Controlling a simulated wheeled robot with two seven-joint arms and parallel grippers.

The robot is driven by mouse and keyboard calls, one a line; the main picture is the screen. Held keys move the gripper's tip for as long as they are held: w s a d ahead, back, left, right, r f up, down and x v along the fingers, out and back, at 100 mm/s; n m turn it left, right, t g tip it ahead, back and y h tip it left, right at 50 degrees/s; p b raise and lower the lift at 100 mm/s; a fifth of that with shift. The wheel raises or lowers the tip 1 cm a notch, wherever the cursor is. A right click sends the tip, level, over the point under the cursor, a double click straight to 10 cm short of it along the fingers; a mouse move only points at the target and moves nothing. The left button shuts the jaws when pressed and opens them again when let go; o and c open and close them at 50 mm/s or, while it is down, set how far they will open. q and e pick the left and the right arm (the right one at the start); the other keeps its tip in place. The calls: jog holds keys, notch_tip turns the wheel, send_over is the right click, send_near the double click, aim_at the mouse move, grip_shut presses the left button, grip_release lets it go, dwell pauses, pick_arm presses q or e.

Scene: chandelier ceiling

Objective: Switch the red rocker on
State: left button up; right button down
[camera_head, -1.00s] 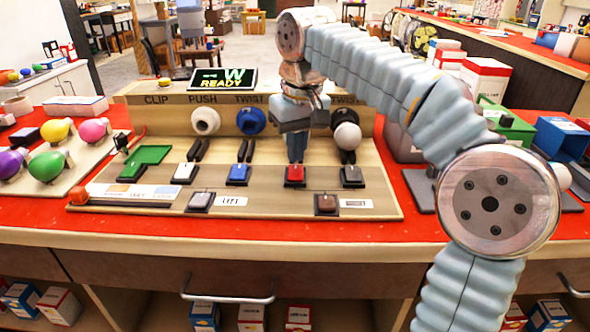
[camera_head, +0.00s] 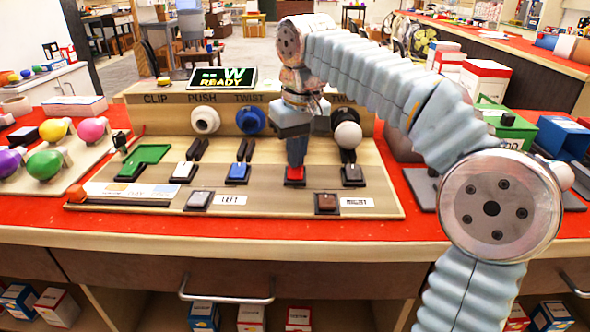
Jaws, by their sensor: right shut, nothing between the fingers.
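The red rocker (camera_head: 294,176) sits on a dark base in the upper row of rockers on the wooden panel (camera_head: 270,204). The fingertips seem to touch the rocker, but I cannot tell for sure. The fingers hide the rocker's far side. A blue rocker (camera_head: 237,172) stands to its left and a grey one (camera_head: 352,173) to its right. My left gripper is not in view.
A white rocker (camera_head: 184,170) and a green tray (camera_head: 148,153) are farther left on the panel. White (camera_head: 205,120) and blue (camera_head: 250,121) knobs and a white ball knob (camera_head: 347,135) stand behind. A small screen (camera_head: 222,79) reads READY. Colored bulbs (camera_head: 45,164) lie left.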

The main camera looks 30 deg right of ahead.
jog(key=shift+f, duration=0.15)
notch_tip(320, 180, up, 3)
jog(key=p, duration=0.2)
jog(key=shift+f+p, duration=0.2)
jog(key=shift+p, duration=0.15)
jog(key=shift+r, duration=2.2)
